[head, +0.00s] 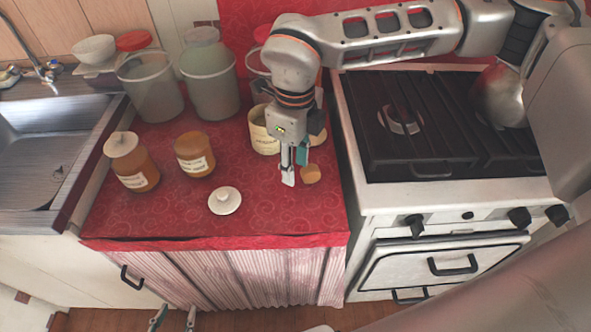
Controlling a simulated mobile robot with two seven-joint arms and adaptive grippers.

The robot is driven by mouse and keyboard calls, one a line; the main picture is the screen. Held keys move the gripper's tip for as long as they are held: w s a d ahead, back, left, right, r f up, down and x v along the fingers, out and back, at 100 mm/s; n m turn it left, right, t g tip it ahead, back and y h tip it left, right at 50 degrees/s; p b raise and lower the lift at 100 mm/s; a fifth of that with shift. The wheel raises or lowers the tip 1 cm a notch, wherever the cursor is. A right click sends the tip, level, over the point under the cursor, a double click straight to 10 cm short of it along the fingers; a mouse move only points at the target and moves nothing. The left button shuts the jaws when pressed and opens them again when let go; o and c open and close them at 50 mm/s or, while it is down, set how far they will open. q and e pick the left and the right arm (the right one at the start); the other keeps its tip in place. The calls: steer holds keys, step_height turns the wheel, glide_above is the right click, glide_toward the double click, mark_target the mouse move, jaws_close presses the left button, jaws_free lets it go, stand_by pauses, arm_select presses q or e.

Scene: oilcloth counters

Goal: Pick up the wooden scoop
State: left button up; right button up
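A small rounded tan wooden piece (310,174), which looks like part of the wooden scoop, shows on the red oilcloth just right of my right gripper's fingertips. The rest of its shape is unclear. My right gripper (294,170) points down over the counter, close beside this piece. Its fingers overlap from this angle, so I cannot tell whether they are apart or whether they touch the scoop. My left gripper (174,321) shows only its fingertips at the bottom edge, spread and empty, in front of the counter.
A cream labelled canister (262,136) stands just left of my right gripper. Two amber jars (138,172) (193,158), a white lid (225,200) and large grey buckets (209,85) share the counter. The stove (440,192) borders right, the sink (40,150) left. The front right cloth is clear.

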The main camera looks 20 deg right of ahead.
steer(key=shift+f, duration=0.15)
stand_by(0.5)
jaws_close()
steer(key=o, duration=1.3)
jaws_free()
steer(key=shift+o, duration=0.2)
